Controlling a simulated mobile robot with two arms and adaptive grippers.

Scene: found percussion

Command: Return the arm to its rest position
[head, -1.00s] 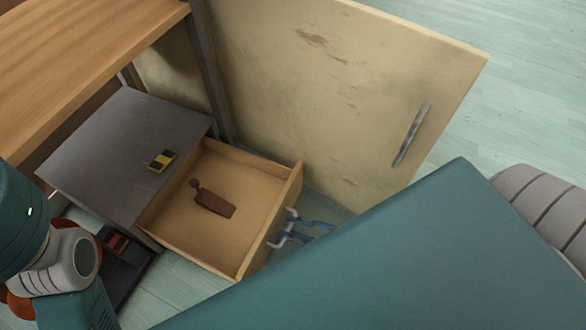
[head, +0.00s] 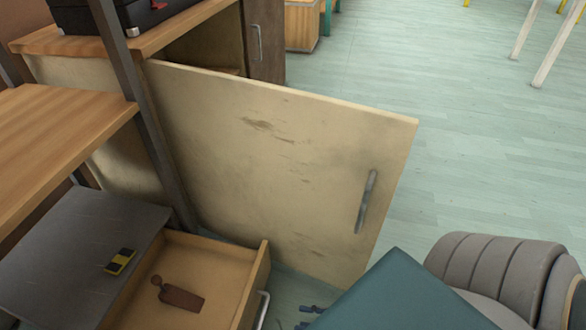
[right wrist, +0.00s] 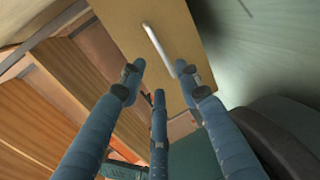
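The task's object is my arm; its big teal link (head: 395,300) and grey ribbed section fill the lower right of the head view. My right gripper (head: 310,315) shows only as blue fingertips at the bottom edge, just right of the drawer handle (head: 261,310). In the right wrist view its blue fingers (right wrist: 158,82) are spread, with nothing seen between them. The white handle (right wrist: 157,48) lies just beyond the fingertips; I cannot tell if they touch. My left gripper is not in view.
The wooden drawer (head: 215,260) stands open with a brown figure-like piece (head: 180,294) inside. A yellow and black block (head: 120,262) lies on the grey cabinet top (head: 70,240). A large beige door panel (head: 270,170) stands open behind.

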